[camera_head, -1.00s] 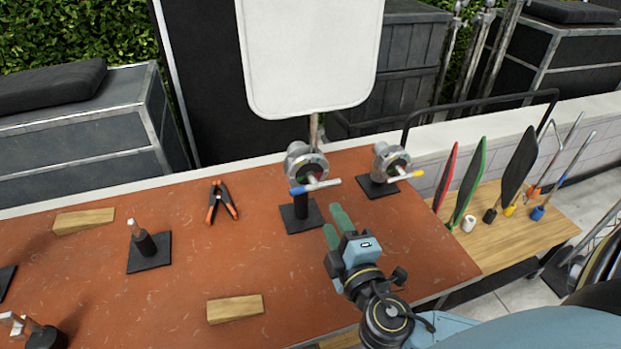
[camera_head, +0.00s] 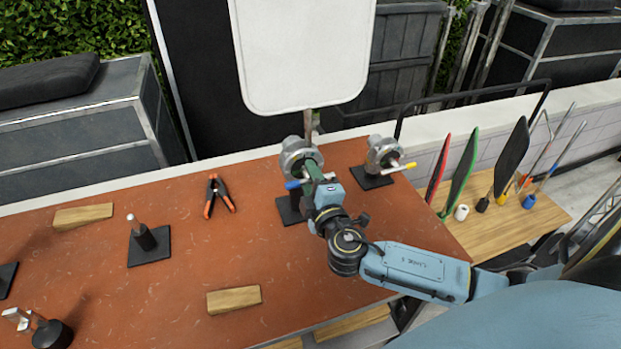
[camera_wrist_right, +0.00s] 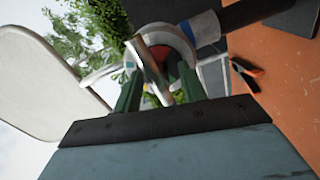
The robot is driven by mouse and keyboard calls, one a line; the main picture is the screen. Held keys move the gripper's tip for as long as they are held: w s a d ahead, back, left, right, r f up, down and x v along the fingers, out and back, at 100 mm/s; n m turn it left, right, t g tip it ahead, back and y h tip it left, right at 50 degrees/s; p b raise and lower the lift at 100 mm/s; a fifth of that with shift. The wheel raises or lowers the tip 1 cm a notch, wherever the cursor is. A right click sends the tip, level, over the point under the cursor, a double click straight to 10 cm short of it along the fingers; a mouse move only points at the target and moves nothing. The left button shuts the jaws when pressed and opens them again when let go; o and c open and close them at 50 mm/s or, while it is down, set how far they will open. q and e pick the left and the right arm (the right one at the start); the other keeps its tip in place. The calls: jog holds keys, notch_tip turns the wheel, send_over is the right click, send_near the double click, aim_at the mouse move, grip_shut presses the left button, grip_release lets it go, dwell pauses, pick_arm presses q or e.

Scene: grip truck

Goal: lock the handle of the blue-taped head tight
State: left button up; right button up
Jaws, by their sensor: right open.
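The blue-taped head (camera_head: 291,158) is a round silver grip head on a black post with a square base (camera_head: 288,209). In the right wrist view, the silver handle (camera_wrist_right: 152,68) lies between or just beyond the parted green fingers (camera_wrist_right: 160,90); contact cannot be told. My left gripper is not in view.
A second head with a yellow-ended handle (camera_head: 382,153) stands close on the right. A white panel (camera_head: 305,55) rises behind the blue-taped head. An orange-tipped clamp (camera_head: 218,195), wooden wedges (camera_head: 234,299) and a short post (camera_head: 143,238) lie left on the red-brown table (camera_head: 180,290).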

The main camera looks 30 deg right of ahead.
grip_shut()
jog(key=shift+n, duration=1.1)
grip_release()
jog(key=shift+s, duration=0.1)
jog(key=b+v, duration=0.2)
jog(key=v, duration=1.1)
jog(key=shift+s, duration=0.1)
